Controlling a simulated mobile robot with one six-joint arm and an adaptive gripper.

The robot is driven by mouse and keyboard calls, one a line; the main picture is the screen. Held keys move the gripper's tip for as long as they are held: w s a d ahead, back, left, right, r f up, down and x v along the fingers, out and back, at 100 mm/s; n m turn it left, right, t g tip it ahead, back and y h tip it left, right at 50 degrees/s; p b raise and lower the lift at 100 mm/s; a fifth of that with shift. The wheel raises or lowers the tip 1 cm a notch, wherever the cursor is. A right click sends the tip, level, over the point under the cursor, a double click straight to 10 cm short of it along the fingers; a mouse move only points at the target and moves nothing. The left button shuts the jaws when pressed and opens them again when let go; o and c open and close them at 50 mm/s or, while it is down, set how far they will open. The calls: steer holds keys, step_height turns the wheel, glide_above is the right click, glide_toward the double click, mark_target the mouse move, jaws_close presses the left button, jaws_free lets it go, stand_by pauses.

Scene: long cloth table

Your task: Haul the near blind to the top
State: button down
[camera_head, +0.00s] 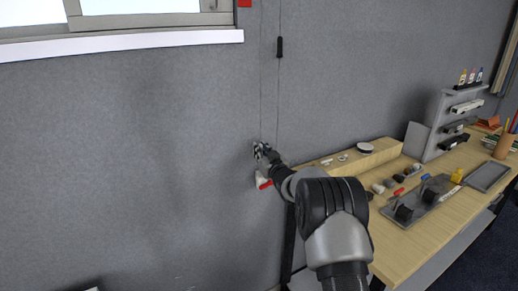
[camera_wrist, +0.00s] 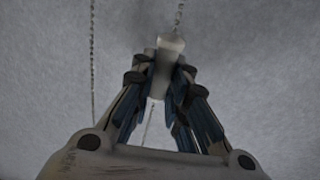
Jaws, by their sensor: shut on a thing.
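Two thin cords hang down the grey wall in the head view. A black cord pull (camera_head: 279,47) hangs high on the right cord. My gripper (camera_head: 262,150) is low on the wall at the lower end of the cords. In the wrist view my gripper (camera_wrist: 160,90) is shut on a pale cylindrical cord pull (camera_wrist: 168,50), with a cord running up from its top. Another beaded cord (camera_wrist: 92,60) hangs apart at the left. The fingers hide part of the pull. I cannot make out the blind itself.
A window with a white sill (camera_head: 120,44) is at the upper left. A white and red fitting (camera_head: 262,181) is on the wall just below my gripper. A wooden workbench (camera_head: 425,228) with trays, tools and a rack (camera_head: 450,120) stands at the right. The wall at left is bare.

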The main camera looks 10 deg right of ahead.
steer(key=shift+a+f, duration=0.1)
steer(key=shift+f, duration=0.8)
steer(key=c, duration=2)
jaws_free()
steer(key=shift+o, duration=0.8)
steer(key=shift+w, duration=0.15)
steer(key=shift+s+r, duration=0.1)
steer(key=shift+s, duration=0.15)
steer(key=s+d, duration=0.2)
steer(key=s, duration=0.9)
steer(key=shift+s+r, duration=0.15)
steer(key=shift+o, duration=0.3)
